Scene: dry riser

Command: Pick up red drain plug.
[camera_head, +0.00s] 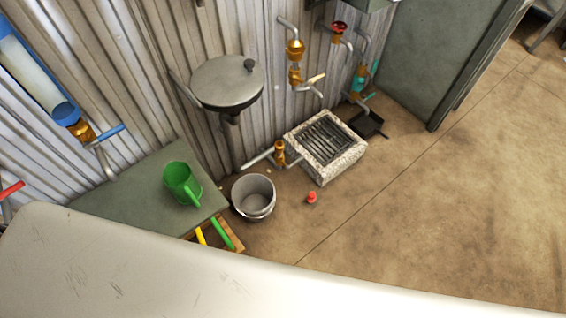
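The red drain plug (311,197) is a small red piece standing on the brown floor. It is to the right of a grey metal bucket (254,195) and in front of a stone-rimmed floor drain with a grate (325,144). Nothing touches the plug. Neither of my grippers shows in the head view, so their state and distance from the plug are hidden.
A large pale surface (130,265) fills the bottom foreground. A green jug (182,184) stands on a grey-green bench (130,200) at left. Pipes, brass valves and a round basin (227,83) line the corrugated wall. The floor at right is clear.

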